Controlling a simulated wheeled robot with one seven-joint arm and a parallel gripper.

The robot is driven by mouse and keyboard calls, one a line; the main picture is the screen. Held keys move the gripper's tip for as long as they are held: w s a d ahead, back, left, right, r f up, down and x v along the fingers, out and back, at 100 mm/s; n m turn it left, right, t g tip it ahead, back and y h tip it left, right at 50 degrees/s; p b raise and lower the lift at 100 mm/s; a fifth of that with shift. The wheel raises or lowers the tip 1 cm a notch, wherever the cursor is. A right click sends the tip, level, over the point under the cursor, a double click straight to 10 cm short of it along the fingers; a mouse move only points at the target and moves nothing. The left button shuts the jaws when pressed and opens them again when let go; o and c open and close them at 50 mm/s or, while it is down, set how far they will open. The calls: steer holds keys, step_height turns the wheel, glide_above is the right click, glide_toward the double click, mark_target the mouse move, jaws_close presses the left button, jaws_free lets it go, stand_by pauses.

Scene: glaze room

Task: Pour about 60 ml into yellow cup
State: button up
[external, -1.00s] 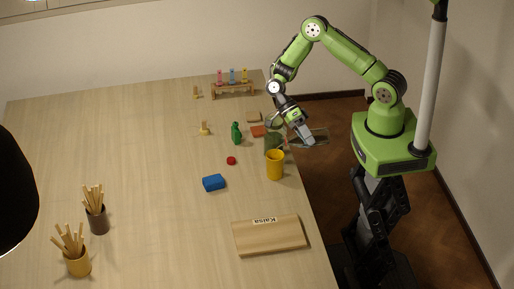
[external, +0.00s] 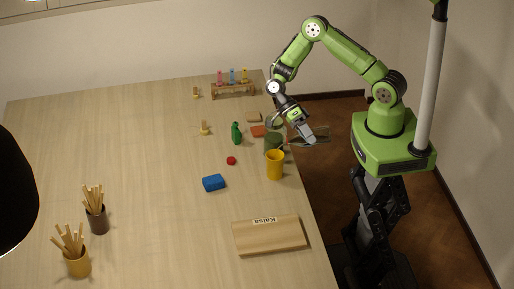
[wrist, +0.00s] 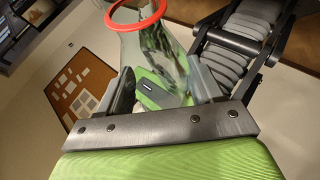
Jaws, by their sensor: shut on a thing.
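The yellow cup (external: 275,166) stands upright near the table's right edge. My gripper (external: 304,135) is beyond it and to its right, near the table edge. It is shut on a clear glass flask (external: 320,134) that lies tipped well over, its narrow end toward the left. In the wrist view the flask (wrist: 158,45) sits between the fingers (wrist: 160,90), with a red ring at its mouth. The mouth appears near a dark green container (external: 273,143) behind the yellow cup. I cannot make out any liquid level or stream.
A green bottle (external: 236,134), an orange-red block (external: 258,131), a red cap (external: 231,161) and a blue block (external: 213,183) lie nearby. A rack of vials (external: 232,90) stands at the back. The table's middle left is clear.

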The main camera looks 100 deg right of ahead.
steer(key=shift+r, duration=0.1)
stand_by(0.4)
steer(key=shift+s+f+t, duration=0.15)
steer(key=shift+f+t, duration=0.15)
steer(key=shift+f, duration=0.05)
step_height(320, 180, down, 2)
steer(key=shift+s+f+n+t+h, duration=0.1)
steer(key=shift+n+t+h, duration=0.2)
steer(key=shift+n+t, duration=0.6)
steer(key=shift+s+f+t+b, duration=0.1)
steer(key=shift+f+t+b, duration=0.4)
steer(key=shift+f+b, duration=0.3)
steer(key=shift+r, duration=0.1)
steer(key=n+t+b, duration=0.1)
steer(key=t, duration=0.2)
steer(key=w+f+n+t+b, duration=0.1)
steer(key=n+t, duration=0.1)
steer(key=t, duration=0.1)
steer(key=w+n+t+b, duration=0.1)
steer(key=t, duration=0.2)
steer(key=shift+w+f+t, duration=0.1)
steer(key=shift+f+t, duration=0.2)
steer(key=shift+t, duration=0.1)
